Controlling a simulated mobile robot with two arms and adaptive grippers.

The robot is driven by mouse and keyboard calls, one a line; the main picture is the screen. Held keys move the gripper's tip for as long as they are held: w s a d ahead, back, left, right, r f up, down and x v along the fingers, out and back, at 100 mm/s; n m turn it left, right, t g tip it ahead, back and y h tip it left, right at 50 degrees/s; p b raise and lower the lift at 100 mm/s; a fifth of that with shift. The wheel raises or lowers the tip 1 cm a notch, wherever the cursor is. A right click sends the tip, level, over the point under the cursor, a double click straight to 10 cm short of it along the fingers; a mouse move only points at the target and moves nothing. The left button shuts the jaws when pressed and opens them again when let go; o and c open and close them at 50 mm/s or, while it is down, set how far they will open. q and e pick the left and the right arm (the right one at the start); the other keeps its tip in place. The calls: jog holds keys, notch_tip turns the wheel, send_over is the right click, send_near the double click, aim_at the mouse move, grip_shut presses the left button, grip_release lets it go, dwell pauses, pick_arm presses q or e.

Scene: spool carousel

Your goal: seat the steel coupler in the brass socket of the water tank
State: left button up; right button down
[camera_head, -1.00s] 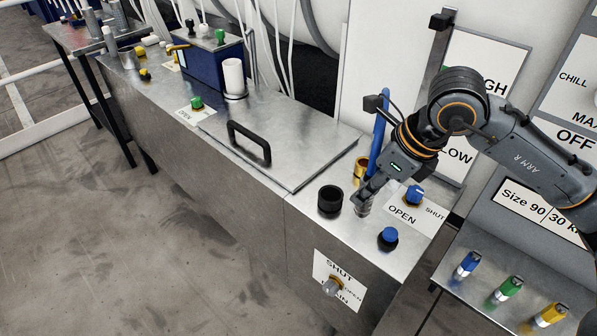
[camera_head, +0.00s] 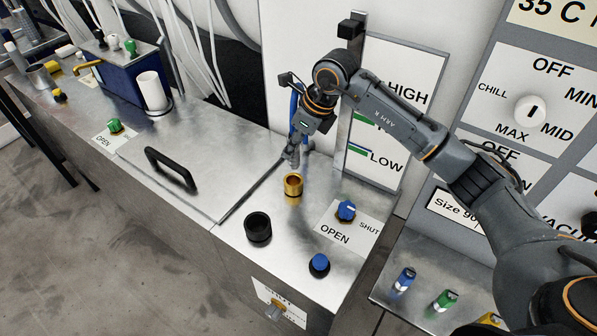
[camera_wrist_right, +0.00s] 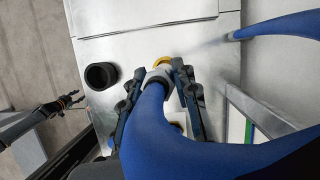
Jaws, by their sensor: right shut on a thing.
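The brass socket (camera_head: 293,186) stands upright on the steel tank top (camera_head: 290,228), between the lid and the blue valve. My right gripper (camera_head: 291,157) is just behind it in the head view. In the right wrist view, this gripper (camera_wrist_right: 157,84) is shut on the steel coupler (camera_wrist_right: 157,75) at the end of a blue hose (camera_wrist_right: 150,115). The brass socket's rim (camera_wrist_right: 162,60) shows partly behind the coupler. I cannot tell the height gap; the coupler appears outside the socket. My left gripper (camera_wrist_right: 70,101) seems to show small at the left of the wrist view; its jaws are unclear.
A black cup (camera_head: 257,228), a blue knob (camera_head: 319,264) and a blue OPEN/SHUT valve (camera_head: 346,210) stand near the socket. A lid with a black handle (camera_head: 171,169) lies to the left. A HIGH/LOW gauge panel (camera_head: 395,100) rises behind.

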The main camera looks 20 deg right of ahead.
aim_at(296, 168)
jog(key=f, duration=0.1)
jog(key=f+b, duration=0.1)
jog(key=f, duration=0.1)
jog(key=shift+s+a+f, duration=0.1)
jog(key=shift+s+a, duration=0.05)
jog(key=shift+a, duration=0.05)
jog(key=shift+f+b, duration=0.3)
notch_tip(296, 168, down, 5)
jog(key=shift+d+r+b, duration=0.1)
jog(key=shift+r+b, duration=0.1)
jog(key=shift+b, duration=1.05)
jog(key=shift+r, duration=0.15)
jog(key=shift+f, duration=0.3)
jog(key=c, duration=1)
grip_release()
pick_arm(q)
jog(key=f, duration=0.3)
jog(key=s+a+f, duration=0.1)
jog(key=f, duration=0.1)
jog(key=shift+s+f, duration=0.1)
jog(key=shift+f, duration=0.05)
